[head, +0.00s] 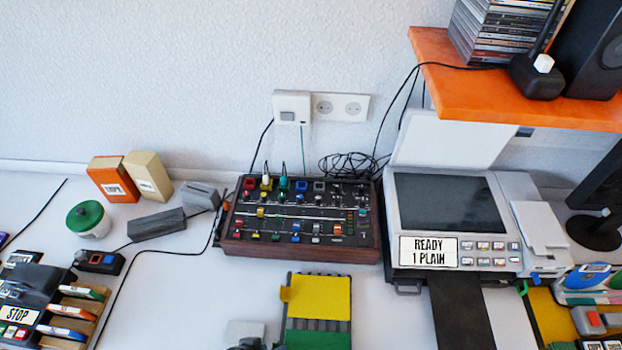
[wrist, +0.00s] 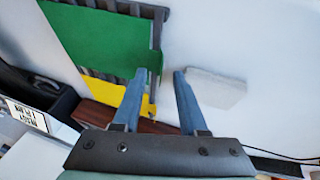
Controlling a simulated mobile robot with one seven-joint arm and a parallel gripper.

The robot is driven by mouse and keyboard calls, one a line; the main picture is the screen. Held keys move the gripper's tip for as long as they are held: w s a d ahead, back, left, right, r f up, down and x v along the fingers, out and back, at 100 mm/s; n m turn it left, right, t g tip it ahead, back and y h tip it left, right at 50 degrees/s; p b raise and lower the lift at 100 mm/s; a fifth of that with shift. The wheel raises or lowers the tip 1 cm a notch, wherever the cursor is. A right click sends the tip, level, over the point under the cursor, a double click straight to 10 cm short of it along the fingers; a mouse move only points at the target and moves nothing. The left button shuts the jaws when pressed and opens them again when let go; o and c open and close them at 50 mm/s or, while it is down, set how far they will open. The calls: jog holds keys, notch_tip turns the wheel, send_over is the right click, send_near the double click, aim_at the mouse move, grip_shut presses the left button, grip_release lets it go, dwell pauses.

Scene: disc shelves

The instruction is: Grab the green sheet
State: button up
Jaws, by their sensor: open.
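The green sheet (head: 318,341) lies on a dark ribbed rack at the bottom edge of the head view, partly cut off. In the wrist view the green sheet (wrist: 98,42) fills the upper left, with a tab at its right edge. A yellow sheet (head: 320,296) lies on the same rack beside it; it also shows in the wrist view (wrist: 104,92). My gripper (wrist: 161,73) is open and empty. Its left fingertip overlaps the green tab in the picture, and the tab reaches into the gap between the fingertips. I cannot tell whether they touch.
A pale grey block (wrist: 216,88) lies just right of my right fingertip; it shows in the head view (head: 245,331). Behind the rack stands a wood-sided control panel (head: 297,220). A printer-like machine (head: 455,230) stands to the right.

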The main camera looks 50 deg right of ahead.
jog(key=shift+c, duration=0.4)
grip_shut()
jog(key=shift+r, duration=0.1)
